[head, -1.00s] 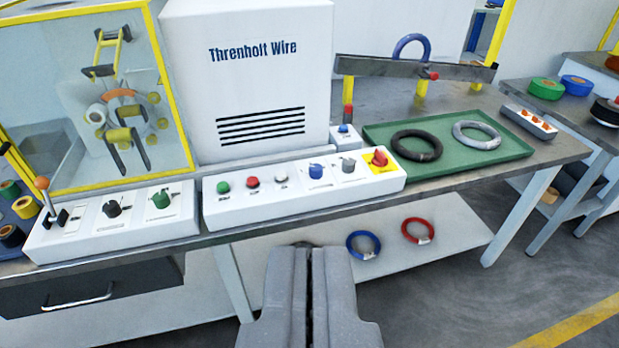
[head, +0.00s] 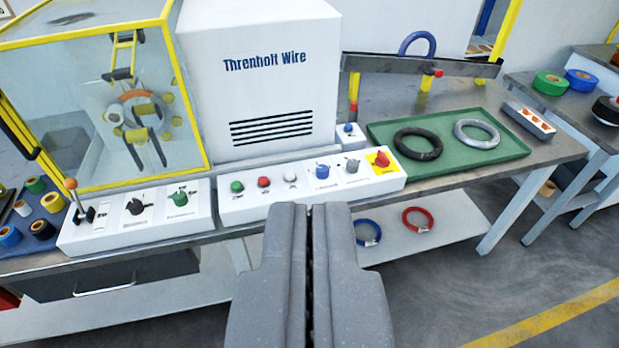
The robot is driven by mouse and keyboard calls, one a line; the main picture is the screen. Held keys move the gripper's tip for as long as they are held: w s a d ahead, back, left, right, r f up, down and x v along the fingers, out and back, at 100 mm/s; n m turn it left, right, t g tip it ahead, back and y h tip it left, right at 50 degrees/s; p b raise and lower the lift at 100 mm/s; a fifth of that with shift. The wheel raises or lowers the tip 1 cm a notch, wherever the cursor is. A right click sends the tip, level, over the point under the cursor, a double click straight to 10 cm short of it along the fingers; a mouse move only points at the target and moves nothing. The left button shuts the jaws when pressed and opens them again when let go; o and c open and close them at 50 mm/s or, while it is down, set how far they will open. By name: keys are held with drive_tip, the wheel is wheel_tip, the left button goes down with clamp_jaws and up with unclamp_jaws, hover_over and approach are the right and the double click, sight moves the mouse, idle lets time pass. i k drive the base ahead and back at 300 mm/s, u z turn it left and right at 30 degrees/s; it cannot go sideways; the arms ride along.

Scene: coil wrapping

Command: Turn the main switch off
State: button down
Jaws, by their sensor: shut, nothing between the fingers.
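The white control panel (head: 300,205) runs along the bench's front edge.
A second panel (head: 110,236) with a lever and two knobs stands left, under a yellow-framed guard (head: 80,185). A green tray (head: 510,152) with black and grey coils lies right of the switch. Blue and red coils lie on the lower shelf (head: 455,222).

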sight(382, 161)
drive_tip(key=u, duration=0.3)
drive_tip(key=i, duration=1.3)
drive_tip(key=z, duration=0.45)
